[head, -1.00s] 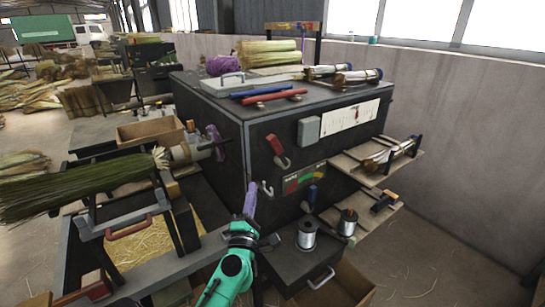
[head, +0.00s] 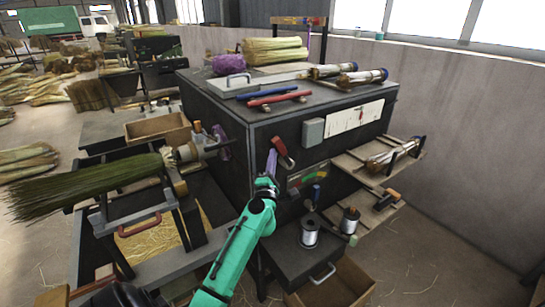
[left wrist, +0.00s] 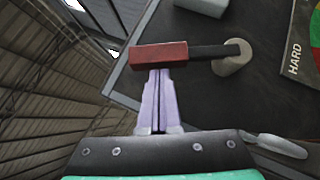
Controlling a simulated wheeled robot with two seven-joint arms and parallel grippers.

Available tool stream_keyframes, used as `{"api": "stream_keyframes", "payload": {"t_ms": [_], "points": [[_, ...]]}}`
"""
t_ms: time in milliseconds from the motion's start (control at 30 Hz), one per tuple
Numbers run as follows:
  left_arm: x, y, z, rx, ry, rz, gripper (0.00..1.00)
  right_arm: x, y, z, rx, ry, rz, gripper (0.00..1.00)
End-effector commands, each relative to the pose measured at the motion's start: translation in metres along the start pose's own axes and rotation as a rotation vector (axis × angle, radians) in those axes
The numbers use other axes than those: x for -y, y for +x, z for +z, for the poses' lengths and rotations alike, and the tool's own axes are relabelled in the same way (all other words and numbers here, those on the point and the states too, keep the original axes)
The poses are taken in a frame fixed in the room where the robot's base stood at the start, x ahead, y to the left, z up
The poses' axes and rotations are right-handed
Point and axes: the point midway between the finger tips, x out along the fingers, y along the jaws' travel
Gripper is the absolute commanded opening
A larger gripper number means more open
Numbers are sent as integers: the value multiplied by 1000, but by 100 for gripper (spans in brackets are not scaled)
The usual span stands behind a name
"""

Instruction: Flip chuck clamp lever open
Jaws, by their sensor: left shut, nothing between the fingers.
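A red-handled lever (head: 280,147) is on the dark front face of the machine, its handle slanting up and left from its pivot. In the left wrist view its red grip (left wrist: 158,54) lies crosswise, with a dark shaft running right to a round grey pivot (left wrist: 233,58). My left gripper (head: 272,158) is at the lever. Its lilac fingers (left wrist: 158,76) are shut with nothing between them, tips at the lower edge of the red grip; I cannot tell whether they touch. The chuck (head: 188,152) holds the green broom bundle (head: 90,185) at left.
A grey box (head: 312,131) and a coloured dial panel (head: 308,176) are near the lever. A pale grey lever (left wrist: 282,146) is close to my gripper's right. Wire spools (head: 310,232) stand on a lower shelf. A purple piece (head: 223,142) is by the chuck.

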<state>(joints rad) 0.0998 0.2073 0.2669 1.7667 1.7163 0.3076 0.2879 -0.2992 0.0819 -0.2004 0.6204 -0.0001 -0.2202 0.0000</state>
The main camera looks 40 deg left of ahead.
Motion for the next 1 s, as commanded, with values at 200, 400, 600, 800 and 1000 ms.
{"api": "stream_keyframes", "payload": {"t_ms": [200,400,600,800,1000], "points": [[0,0,0,0,1,0,0,-1,0,1,1,0,1,55],[-2,2,2,0,0,1,0,-1,-3,1,1,1,1,55],[-3,4,4,1,1,1,0,0,-6,0,1,1,1,55],[-5,7,7,1,0,1,0,0,-9,0,1,1,-1,55],[-8,13,14,1,-2,2,0,2,-17,-1,1,2,-3,55]]}}
